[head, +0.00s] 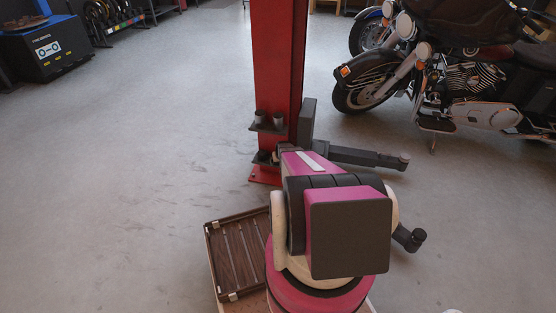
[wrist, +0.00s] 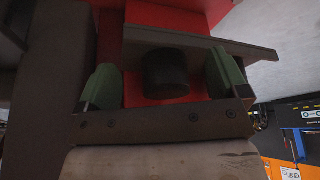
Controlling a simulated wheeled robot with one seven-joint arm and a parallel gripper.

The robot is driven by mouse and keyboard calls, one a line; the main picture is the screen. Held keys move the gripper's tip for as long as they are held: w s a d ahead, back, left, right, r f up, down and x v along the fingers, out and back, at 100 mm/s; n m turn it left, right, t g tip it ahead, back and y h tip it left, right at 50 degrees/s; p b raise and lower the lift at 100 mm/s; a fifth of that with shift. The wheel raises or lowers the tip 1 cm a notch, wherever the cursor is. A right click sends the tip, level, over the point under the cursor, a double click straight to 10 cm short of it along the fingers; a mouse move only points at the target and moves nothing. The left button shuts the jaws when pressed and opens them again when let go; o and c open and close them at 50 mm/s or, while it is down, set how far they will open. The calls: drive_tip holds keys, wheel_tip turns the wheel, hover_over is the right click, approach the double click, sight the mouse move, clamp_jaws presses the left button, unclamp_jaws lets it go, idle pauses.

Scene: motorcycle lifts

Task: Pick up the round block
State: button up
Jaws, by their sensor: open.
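The round block (wrist: 166,73) is a short dark cylinder in the wrist view, seen against the red post (wrist: 150,103). My gripper (wrist: 162,64) is open, with one green fingertip on each side of the block. A gap shows between the block and each finger, so the block is not gripped. A dark shelf plate (wrist: 235,50) spans just above the block in the picture. In the head view, my arm hides most of the gripper area near the post's lower shelf (head: 262,158); I cannot clearly make out the block there.
The red lift post (head: 276,60) carries an upper shelf (head: 268,128) with two dark cups (head: 260,117). A dark lift arm (head: 365,156) extends right. A slatted wooden tray (head: 236,255) lies left of my arm. Motorcycles (head: 470,80) stand at right. Floor at left is clear.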

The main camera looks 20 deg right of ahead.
drive_tip(key=w, duration=0.4)
drive_tip(key=shift+d+f, duration=0.1)
drive_tip(key=shift+d, duration=0.15)
drive_tip(key=shift+w+f, duration=0.3)
drive_tip(key=shift+f, duration=0.15)
drive_tip(key=c, duration=1.1)
drive_tip(key=shift+o, duration=0.2)
drive_tip(key=shift+s+r, duration=0.1)
drive_tip(key=shift+s, duration=0.05)
